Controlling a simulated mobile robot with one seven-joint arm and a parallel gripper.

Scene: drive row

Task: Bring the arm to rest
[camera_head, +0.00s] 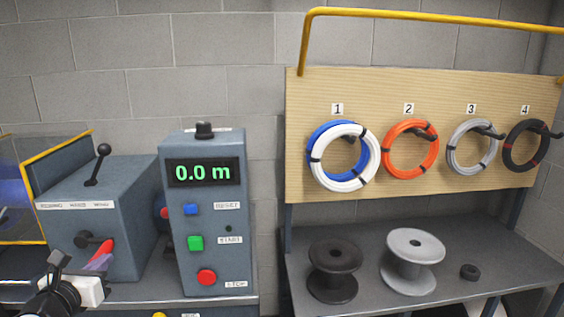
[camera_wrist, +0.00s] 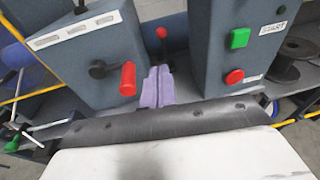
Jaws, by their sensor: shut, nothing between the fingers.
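My gripper (camera_head: 97,263) is at the lower left of the head view, in front of a grey machine box. In the wrist view its two purple fingers (camera_wrist: 157,88) are together with nothing between them. A red crank handle (camera_wrist: 128,79) on the box's front shows just left of the fingers there. The same handle (camera_head: 106,247) is partly hidden behind my gripper in the head view. I cannot tell whether the fingers touch it.
The grey box (camera_head: 128,215) has a black ball-topped lever (camera_head: 103,150). Beside it stands a control panel (camera_head: 205,260) reading 0.0 m. To the right, coloured cable coils hang on a wooden board (camera_head: 440,90). A black spool (camera_head: 333,257) and a grey spool (camera_head: 412,245) stand on the shelf below.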

